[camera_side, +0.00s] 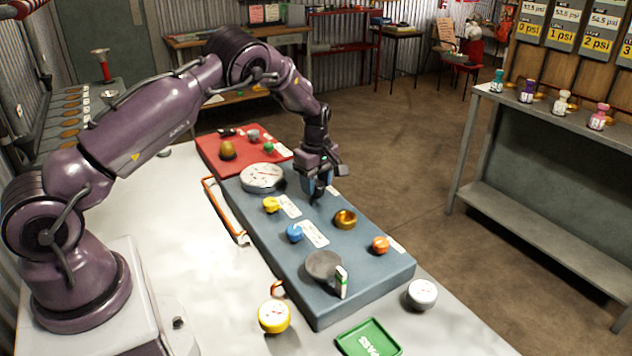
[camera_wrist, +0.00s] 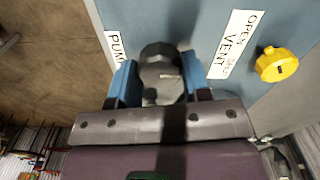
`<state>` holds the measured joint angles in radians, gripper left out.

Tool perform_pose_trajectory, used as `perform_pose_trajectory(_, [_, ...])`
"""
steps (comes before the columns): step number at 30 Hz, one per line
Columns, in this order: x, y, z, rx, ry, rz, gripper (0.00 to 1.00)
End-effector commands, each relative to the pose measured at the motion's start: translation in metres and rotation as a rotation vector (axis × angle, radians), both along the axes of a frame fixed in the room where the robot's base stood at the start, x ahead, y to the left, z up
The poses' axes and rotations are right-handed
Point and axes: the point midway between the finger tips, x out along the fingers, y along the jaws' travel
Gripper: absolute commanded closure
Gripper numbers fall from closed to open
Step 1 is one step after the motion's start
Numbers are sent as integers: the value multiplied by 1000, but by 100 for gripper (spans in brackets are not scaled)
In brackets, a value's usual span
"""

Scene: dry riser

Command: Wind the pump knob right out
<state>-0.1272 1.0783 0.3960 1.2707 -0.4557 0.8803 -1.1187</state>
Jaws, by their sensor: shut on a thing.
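The pump knob (camera_wrist: 158,50) is dark and faceted in the wrist view, beside a partly hidden label (camera_wrist: 115,48) reading "PUM". My gripper (camera_wrist: 160,76) has its blue fingers on both sides of the knob and is shut on it. In the side view my gripper (camera_side: 317,186) points down at the far part of the blue-grey panel (camera_side: 262,222) and hides most of the knob. How far the knob stands out from the panel cannot be told.
A yellow knob (camera_side: 271,204) by the "VENT" label is nearby. A white gauge (camera_side: 262,177) lies left of my gripper. Blue (camera_side: 294,233), brass (camera_side: 345,219) and orange (camera_side: 380,244) knobs stand nearer the camera. A green PASS tray (camera_side: 368,340) lies in front.

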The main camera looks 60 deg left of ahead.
Motion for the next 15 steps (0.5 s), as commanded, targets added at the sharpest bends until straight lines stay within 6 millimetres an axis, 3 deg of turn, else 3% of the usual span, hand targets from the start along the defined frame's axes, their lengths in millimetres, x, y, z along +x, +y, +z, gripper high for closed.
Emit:
perform_pose_trajectory(1, [-1,-1,0,-5,5,1,80])
perform_pose_trajectory(2, [-1,-1,0,-5,5,1,51])
perform_pose_trajectory(5, [-1,-1,0,-4,4,1,30])
perform_pose_trajectory(15, [0,0,4,-1,0,0,30])
